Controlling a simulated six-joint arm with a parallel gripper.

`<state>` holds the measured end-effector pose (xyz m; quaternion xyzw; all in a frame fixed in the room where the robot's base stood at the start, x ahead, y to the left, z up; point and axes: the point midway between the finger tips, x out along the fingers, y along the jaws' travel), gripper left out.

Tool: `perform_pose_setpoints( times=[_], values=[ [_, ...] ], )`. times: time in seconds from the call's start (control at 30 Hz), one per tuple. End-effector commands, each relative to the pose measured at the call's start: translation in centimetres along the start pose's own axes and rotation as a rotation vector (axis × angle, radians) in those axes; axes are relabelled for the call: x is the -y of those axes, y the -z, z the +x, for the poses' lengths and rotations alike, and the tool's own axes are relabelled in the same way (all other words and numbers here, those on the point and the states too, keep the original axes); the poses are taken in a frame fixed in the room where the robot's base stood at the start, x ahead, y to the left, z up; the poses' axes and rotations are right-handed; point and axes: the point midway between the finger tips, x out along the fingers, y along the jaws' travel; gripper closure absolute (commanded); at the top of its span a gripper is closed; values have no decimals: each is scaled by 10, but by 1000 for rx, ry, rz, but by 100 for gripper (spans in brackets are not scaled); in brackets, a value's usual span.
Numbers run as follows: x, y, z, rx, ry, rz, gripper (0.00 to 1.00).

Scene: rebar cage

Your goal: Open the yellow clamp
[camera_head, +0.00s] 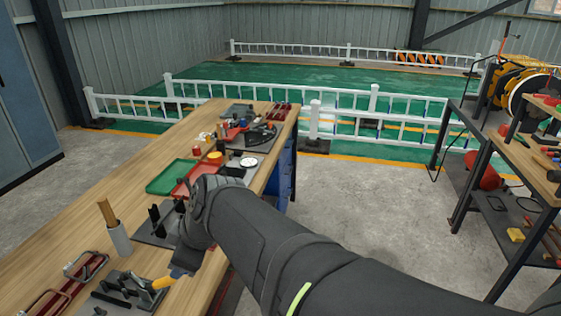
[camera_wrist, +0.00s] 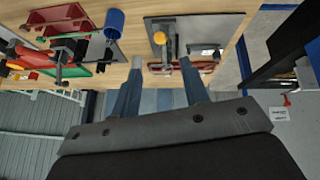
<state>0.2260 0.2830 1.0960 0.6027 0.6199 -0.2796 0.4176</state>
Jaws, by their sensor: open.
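The yellow clamp handle (camera_head: 163,282) shows in the head view near the bottom, beside a dark fixture on the wooden workbench. In the wrist view the yellow clamp part (camera_wrist: 159,38) sits on a grey plate (camera_wrist: 205,24), with a dark metal piece below it. My gripper (camera_wrist: 161,65) is open, its two blue-grey fingers apart and empty. The fingertips appear just short of the clamp, with the yellow part in line with the gap between them. In the head view my arm hides most of the gripper. I cannot tell whether a finger touches the clamp.
A cup (camera_head: 119,240) with wooden sticks stands left of the clamp. Red racks with metal handles (camera_head: 85,266) lie near it. A green tray (camera_head: 172,177) and a red tray (camera_head: 196,180) lie further back. A shelf (camera_head: 478,170) stands right, across open floor.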

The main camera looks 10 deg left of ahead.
Motion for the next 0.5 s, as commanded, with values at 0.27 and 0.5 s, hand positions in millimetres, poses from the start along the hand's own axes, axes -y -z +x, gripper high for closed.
perform_pose_setpoints(
  times=[0.27, 0.5],
  values=[
    [0, 0, -23, 0, 0, 1, 59],
    [0, 0, -24, 0, 0, 1, 59]
  ],
)
